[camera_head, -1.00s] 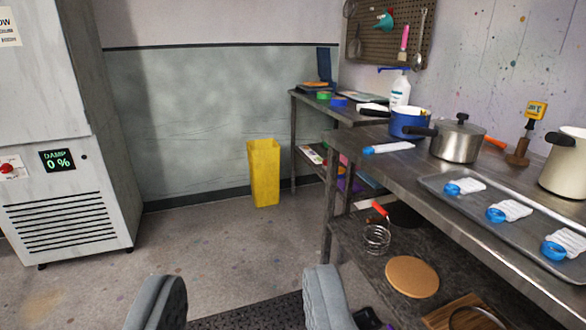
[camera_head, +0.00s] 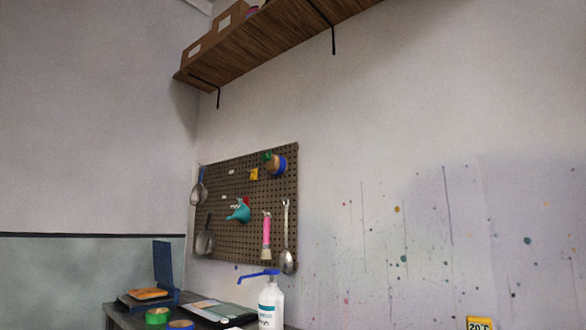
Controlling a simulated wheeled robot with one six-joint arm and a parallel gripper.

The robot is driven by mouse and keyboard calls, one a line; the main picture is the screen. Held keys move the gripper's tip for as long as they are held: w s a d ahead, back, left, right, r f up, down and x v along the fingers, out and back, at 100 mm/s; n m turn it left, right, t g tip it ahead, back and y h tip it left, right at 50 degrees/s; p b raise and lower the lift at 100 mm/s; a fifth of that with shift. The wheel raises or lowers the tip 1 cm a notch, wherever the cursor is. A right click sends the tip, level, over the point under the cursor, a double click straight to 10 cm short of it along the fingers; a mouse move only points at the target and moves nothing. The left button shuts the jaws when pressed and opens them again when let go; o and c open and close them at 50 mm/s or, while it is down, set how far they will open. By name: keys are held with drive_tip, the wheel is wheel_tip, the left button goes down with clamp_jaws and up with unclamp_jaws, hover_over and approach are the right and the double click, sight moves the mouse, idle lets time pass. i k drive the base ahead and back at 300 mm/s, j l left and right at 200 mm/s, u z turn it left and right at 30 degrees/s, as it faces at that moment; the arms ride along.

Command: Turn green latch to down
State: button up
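No green latch shows in the current view. My gripper is out of the picture now, so its fingers cannot be seen. The view looks up at a corner of the room, with the wall, a pegboard and a high shelf.
A pegboard (camera_head: 238,237) with hanging tools is on the wall. A wooden shelf (camera_head: 285,38) with boxes (camera_head: 212,37) runs above it. A white pump bottle (camera_head: 271,306) stands at the bottom, beside a bench (camera_head: 128,318) with a green tape roll (camera_head: 157,316). A yellow gauge (camera_head: 479,323) shows at the lower right.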

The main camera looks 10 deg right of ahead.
sight(265, 156)
drive_tip(key=i+j+z, duration=0.1)
drive_tip(key=i+j, duration=0.85)
drive_tip(key=j+z, duration=0.05)
drive_tip(key=j, duration=0.05)
